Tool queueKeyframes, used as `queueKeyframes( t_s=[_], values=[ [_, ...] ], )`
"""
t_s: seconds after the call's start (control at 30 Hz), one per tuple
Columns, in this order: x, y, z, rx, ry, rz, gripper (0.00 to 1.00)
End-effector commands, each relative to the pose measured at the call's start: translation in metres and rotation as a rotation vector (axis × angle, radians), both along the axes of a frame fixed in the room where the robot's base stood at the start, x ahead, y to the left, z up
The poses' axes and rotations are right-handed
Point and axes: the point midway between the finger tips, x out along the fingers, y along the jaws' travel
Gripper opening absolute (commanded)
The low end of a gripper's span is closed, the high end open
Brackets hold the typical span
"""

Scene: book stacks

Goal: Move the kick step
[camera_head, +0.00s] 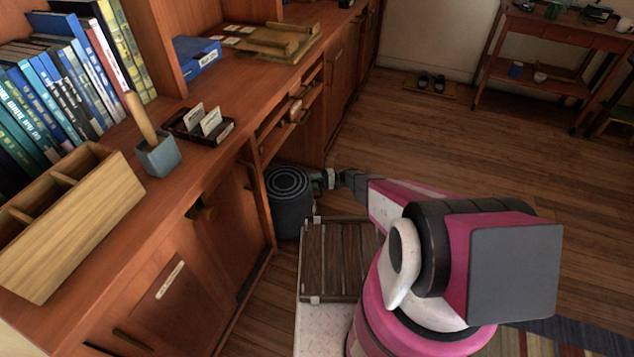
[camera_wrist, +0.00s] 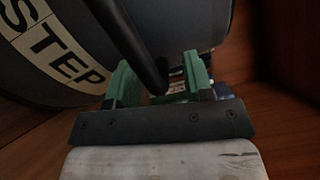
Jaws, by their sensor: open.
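The kick step (camera_head: 288,203) is a dark grey round stool with a ringed top. It stands on the floor in the recess under the wooden counter. In the wrist view its curved side (camera_wrist: 40,75) fills the upper left, with a pale label reading "STEP". A dark bar (camera_wrist: 130,42) runs down from the top and ends between my gripper's green fingers. My gripper (camera_wrist: 158,76) is open around this bar, with the fingers apart on either side. Whether they touch it I cannot tell. In the head view my gripper (camera_head: 327,179) is at the right edge of the step.
The counter (camera_head: 235,100) with cupboards runs along the left, bearing books (camera_head: 62,90), a wooden box (camera_head: 75,220) and a card tray (camera_head: 199,125). Cabinet panels flank the step. Open wooden floor (camera_head: 430,135) lies to the right. A red-brown table (camera_head: 560,40) stands far back.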

Motion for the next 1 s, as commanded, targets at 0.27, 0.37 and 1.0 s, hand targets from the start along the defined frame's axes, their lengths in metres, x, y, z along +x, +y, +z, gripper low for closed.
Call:
queueKeyframes(
  t_s=[0.27,0.37,1.0],
  values=[
    [0.0001,-0.0002,0.0001,0.000,0.000,0.000,0.00],
    [0.0001,-0.0002,0.0001,0.000,0.001,0.000,0.00],
    [0.0001,-0.0004,0.0000,-0.002,0.004,0.000,0.00]
  ],
)
